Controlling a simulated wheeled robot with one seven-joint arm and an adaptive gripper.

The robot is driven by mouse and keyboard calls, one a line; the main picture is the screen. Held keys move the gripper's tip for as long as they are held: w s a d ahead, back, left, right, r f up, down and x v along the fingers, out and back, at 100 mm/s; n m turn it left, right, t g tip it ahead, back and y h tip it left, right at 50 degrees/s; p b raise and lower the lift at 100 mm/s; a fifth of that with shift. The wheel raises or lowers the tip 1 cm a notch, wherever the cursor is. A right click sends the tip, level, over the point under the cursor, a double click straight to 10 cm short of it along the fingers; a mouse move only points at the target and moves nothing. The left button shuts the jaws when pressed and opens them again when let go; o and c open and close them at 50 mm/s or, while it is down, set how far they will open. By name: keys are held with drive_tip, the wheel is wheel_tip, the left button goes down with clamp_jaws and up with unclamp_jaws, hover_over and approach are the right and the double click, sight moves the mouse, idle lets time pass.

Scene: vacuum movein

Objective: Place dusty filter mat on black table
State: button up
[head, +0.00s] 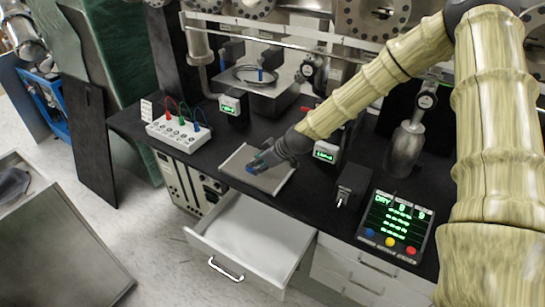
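The black table (320,205) runs across the middle of the head view, crowded with instruments. A flat, square, grey-beige piece with a pale edge (276,182) lies on or just above its front part; it may be the dusty filter mat, but I cannot tell for sure. My gripper (255,164) is right over this piece, reaching in from the upper right. Its fingertips are small and partly hidden by its own body. I cannot tell whether it is open or shut, or whether it touches the piece.
A white drawer (245,236) stands open below the table's front edge. A white box with coloured leads (178,133) is left of my gripper; a black box (352,185) and a display panel (395,225) are right. A large grey container (62,250) stands at the lower left.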

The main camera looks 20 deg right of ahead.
drive_tip(key=b+v, duration=0.1)
drive_tip(key=v, duration=0.7)
drive_tip(key=shift+r+b, duration=0.15)
drive_tip(key=shift+b, duration=0.2)
drive_tip(key=shift+s+d, duration=0.15)
drive_tip(key=shift+d, duration=0.05)
